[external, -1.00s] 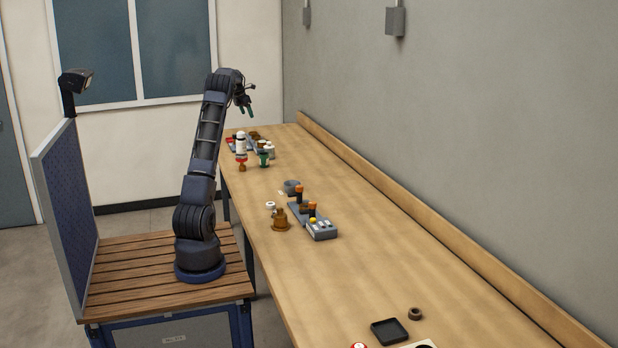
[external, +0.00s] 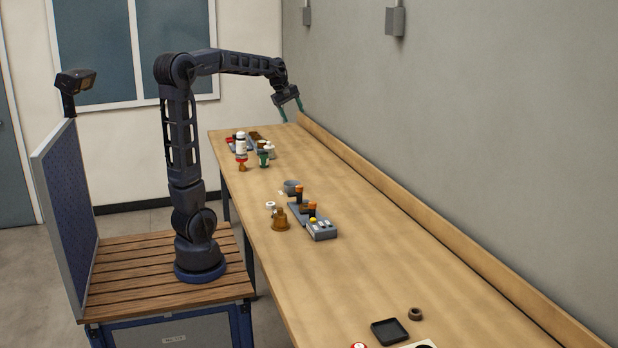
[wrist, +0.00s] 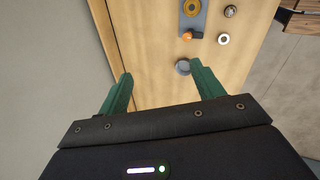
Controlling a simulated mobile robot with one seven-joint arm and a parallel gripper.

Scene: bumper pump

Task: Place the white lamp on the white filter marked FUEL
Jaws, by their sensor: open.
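My gripper (external: 292,112) is open and empty, held high over the far part of the bench near the back wall. Its two green fingers also show spread apart in the wrist view (wrist: 161,74). A white cylinder (external: 241,144) stands above a red part in the far left cluster; it may be the filter, but no FUEL marking can be read. A small whitish item (external: 270,149) stands to its right, too small to identify as the lamp. A white ring-like piece (external: 270,205) lies nearer, and shows in the wrist view (wrist: 223,40).
A grey board with orange-topped parts (external: 320,230), a brown bell-shaped piece (external: 280,222) and a grey cup (external: 292,187) stand mid-bench. A green cup-like item (external: 263,158) is in the far cluster. A black tray (external: 389,332) lies near. The bench's right side is largely clear.

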